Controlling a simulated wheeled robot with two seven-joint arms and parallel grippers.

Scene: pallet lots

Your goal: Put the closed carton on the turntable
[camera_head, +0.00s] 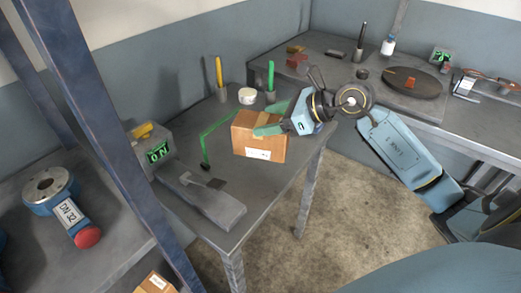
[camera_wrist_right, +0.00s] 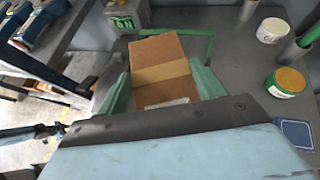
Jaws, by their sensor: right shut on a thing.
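I cannot tell whether the carton rests on the table or is slightly raised. The turntable, a dark round disc (camera_head: 425,86) with a small orange-red mark, is on the right bench, apart from the carton. My left gripper is not in view.
The middle table (camera_head: 226,233) holds a grey scale-like device (camera_head: 203,196), a green wire frame (camera_head: 204,147), a white tub (camera_head: 246,96) and marker holders. A second carton (camera_head: 156,284) is low at left.

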